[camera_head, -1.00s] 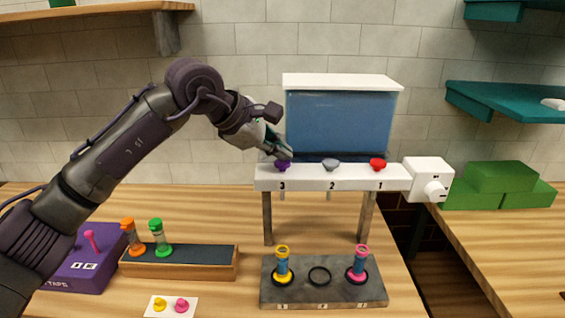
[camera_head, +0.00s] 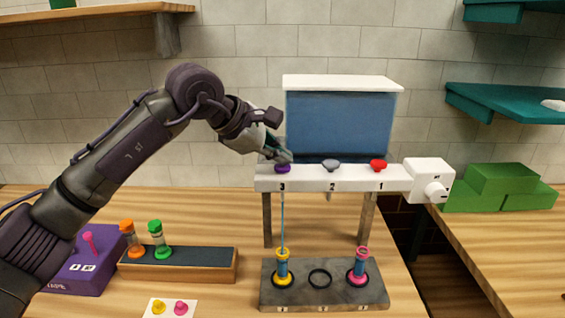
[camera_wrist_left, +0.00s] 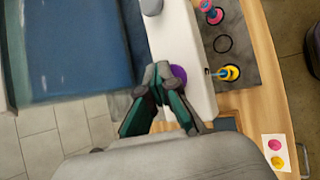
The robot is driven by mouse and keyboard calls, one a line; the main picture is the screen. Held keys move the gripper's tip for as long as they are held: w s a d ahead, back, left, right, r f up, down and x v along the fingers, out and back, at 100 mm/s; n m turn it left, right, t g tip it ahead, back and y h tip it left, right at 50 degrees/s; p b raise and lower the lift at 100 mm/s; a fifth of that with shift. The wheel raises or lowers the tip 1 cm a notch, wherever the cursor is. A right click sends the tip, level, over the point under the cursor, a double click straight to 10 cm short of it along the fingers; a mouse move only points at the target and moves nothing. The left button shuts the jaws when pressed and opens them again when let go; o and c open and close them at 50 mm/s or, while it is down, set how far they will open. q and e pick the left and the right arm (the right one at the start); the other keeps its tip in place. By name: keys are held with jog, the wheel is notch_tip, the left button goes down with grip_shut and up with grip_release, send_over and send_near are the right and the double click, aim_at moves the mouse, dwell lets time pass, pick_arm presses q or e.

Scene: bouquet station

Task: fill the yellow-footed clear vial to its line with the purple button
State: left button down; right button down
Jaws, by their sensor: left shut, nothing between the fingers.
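The yellow-footed vial (camera_head: 283,266) stands upright in the left ring of the grey base under outlet 3, with blue liquid inside. It also shows in the left wrist view (camera_wrist_left: 228,73). A thin blue stream (camera_head: 283,225) runs from the dispenser down into it. The fill line is too small to make out. The purple button (camera_head: 283,169) is on the white dispenser bar above the number 3; it also shows in the left wrist view (camera_wrist_left: 179,75). My left gripper (camera_head: 287,159) is shut and empty, its fingertips on the purple button. My right gripper is out of view.
Grey (camera_head: 331,164) and red (camera_head: 378,165) buttons sit to the right on the bar. A pink-footed vial (camera_head: 358,266) stands in the base's right ring; the middle ring (camera_head: 319,276) is empty. Orange (camera_head: 132,238) and green (camera_head: 159,239) vials stand on a wooden rack at left.

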aim_at(280, 167)
pick_arm(q)
jog(key=shift+r+p, duration=0.55)
jog(key=shift+r, duration=0.4)
jog(key=shift+r, duration=0.15)
jog(key=shift+r+p, duration=1.65)
jog(key=shift+r, duration=0.8)
jog(key=shift+f, duration=0.1)
